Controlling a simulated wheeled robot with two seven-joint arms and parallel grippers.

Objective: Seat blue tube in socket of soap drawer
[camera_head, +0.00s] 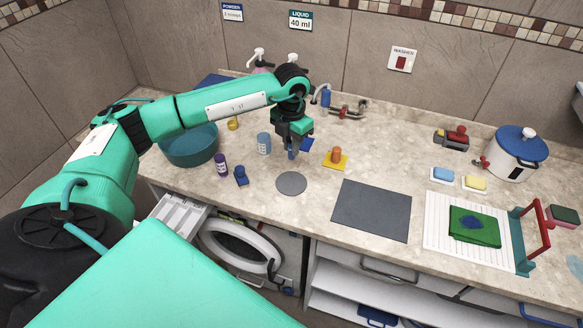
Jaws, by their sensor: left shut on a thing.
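My left gripper (292,147) reaches down over the worktop at the middle of the view. It is shut on a small blue piece (291,155), which looks like the blue tube; the fingers hide most of it. I cannot tell whether its lower end touches the worktop. The soap drawer (179,215) is pulled out, white with long compartments, below the worktop edge at the left. It is well to the left of and below the gripper. Its socket is too small to make out. My right gripper is not in view.
A light blue cup (264,143), purple bottle (221,164) and dark blue piece (241,175) stand between gripper and drawer. A teal basin (189,145) is at the left. An orange peg on a yellow base (336,157) stands right. The washer door (236,245) is open.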

